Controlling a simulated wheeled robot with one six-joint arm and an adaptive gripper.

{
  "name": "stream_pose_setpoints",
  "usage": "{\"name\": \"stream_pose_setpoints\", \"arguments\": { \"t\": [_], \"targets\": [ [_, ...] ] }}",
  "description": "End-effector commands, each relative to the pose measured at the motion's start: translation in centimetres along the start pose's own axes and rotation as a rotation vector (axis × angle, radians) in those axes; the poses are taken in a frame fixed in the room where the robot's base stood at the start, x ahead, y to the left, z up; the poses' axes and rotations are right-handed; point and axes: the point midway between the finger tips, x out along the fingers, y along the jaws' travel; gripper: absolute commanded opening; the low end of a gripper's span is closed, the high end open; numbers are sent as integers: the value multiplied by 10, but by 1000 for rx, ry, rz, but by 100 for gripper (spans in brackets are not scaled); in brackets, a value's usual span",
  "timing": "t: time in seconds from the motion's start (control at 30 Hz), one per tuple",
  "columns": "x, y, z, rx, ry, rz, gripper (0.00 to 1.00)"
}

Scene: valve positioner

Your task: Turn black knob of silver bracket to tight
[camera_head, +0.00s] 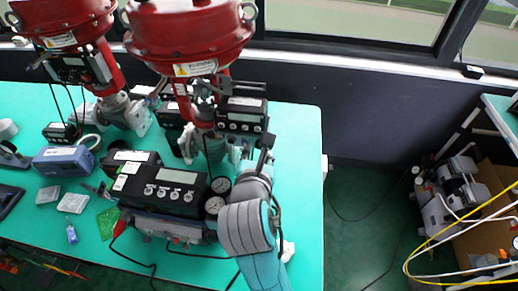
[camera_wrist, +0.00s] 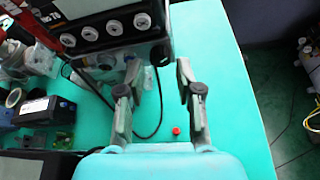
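My gripper (camera_wrist: 160,72) is open and empty in the wrist view, its two dark fingers apart above the green tabletop. In the head view my gripper (camera_head: 262,158) is at the right end of the equipment, beside the grey valve fittings. A silvery metal fitting (camera_wrist: 104,66) sits under a black instrument in the wrist view, left of my left finger and apart from it. It may be the silver bracket, but I cannot tell for sure.
A black positioner box (camera_head: 177,192) with gauges stands left of my arm. Two red actuators (camera_head: 190,35) rise behind. A black cable loops near my left finger. A small red button (camera_wrist: 176,130) lies on the green table (camera_head: 300,180), whose right side is clear.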

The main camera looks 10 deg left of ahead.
Motion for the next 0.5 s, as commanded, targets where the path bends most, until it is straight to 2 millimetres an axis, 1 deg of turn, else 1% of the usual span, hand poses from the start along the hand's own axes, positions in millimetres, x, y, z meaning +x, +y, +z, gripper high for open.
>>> {"name": "stream_pose_setpoints", "arguments": {
  "t": [0.1,0.3,0.4,0.5],
  "targets": [
    [-24,1,-1,0,0,4,35],
    [-63,1,0,0,0,5,35],
    [-79,1,-1,-1,0,3,35],
    [-90,1,-1,-1,0,1,35]
  ]
}}
